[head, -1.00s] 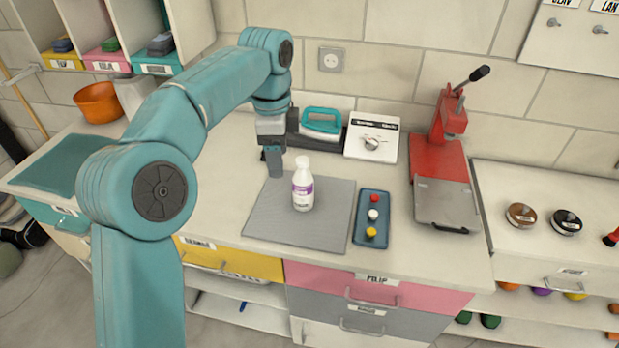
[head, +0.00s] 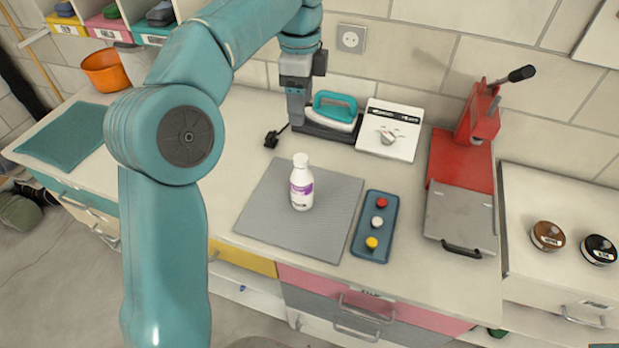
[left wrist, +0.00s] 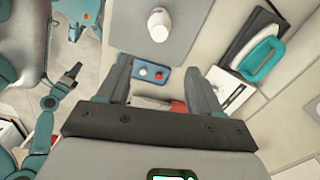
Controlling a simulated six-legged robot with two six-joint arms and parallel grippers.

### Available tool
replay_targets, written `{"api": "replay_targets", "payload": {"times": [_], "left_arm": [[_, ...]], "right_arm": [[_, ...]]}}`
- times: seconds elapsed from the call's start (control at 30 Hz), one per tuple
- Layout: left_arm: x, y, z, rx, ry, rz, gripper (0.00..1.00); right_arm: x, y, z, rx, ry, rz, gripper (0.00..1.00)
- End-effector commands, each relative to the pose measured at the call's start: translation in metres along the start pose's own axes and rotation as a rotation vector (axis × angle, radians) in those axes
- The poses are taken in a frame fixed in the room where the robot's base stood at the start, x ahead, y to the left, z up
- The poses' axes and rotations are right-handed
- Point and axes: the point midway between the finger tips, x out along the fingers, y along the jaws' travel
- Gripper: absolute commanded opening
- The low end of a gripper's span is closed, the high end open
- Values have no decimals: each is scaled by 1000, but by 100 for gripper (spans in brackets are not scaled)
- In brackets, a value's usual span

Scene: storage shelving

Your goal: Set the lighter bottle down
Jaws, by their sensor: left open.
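A white bottle (head: 301,183) with a purple and white label stands upright on the grey mat (head: 268,222) on the counter. It also shows in the left wrist view (left wrist: 159,25), seen from above. My left gripper (head: 296,112) is raised above the counter behind the bottle, in front of the iron. In the left wrist view its two fingers (left wrist: 158,85) are apart with nothing between them, and the bottle is clear of them. My right gripper is not seen in the head view. No second bottle shows.
A blue tray (head: 364,240) with red, white and yellow knobs lies right of the mat. Behind stand a teal-handled iron (head: 335,112) and a white scale-like device (head: 396,120). A red press (head: 475,135) stands to the right. An orange pot (head: 107,70) is at the back left.

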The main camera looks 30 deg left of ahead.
Motion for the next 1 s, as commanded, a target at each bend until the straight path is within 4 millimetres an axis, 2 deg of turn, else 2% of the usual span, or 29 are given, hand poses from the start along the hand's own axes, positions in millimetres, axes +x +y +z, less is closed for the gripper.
{"api": "replay_targets", "payload": {"times": [0.07,0.17,0.5,0.6,0.77,1.0], "left_arm": [[2,2,2,-1,0,0,65],[16,5,3,-1,-2,3,65],[90,10,4,-2,-1,2,65],[104,9,4,-2,-1,1,65],[114,9,2,-2,-1,1,65],[151,9,0,-1,-2,3,65]], "right_arm": [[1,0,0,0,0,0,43],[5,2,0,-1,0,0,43],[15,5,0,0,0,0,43],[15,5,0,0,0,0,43],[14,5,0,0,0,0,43],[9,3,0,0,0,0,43]]}}
